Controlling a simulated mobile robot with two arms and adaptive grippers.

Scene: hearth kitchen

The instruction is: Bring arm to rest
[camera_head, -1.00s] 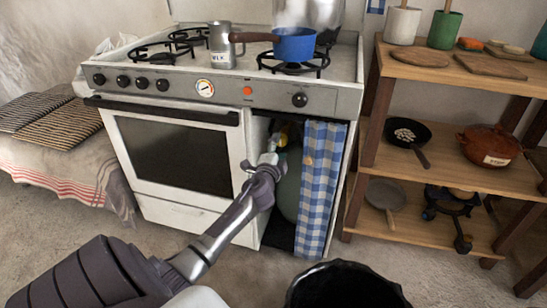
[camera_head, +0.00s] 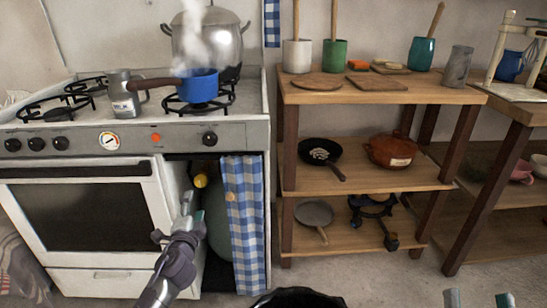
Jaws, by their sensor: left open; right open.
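My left gripper (camera_head: 191,208) is in front of the stove (camera_head: 130,285), at the open compartment beside the oven door. Its jaws are open, with nothing seen between them. A green gas cylinder (camera_head: 217,232) stands inside that compartment, partly hidden by the blue checked curtain (camera_head: 243,225). A yellow part (camera_head: 201,181) shows at the cylinder's top. My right gripper (camera_head: 477,298) shows only as two fingertips at the bottom right edge. They are spread apart and empty, over the floor.
A wooden shelf (camera_head: 375,97) holds pans and utensil pots. A black bin (camera_head: 298,299) is at the bottom. Floor right of it is clear.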

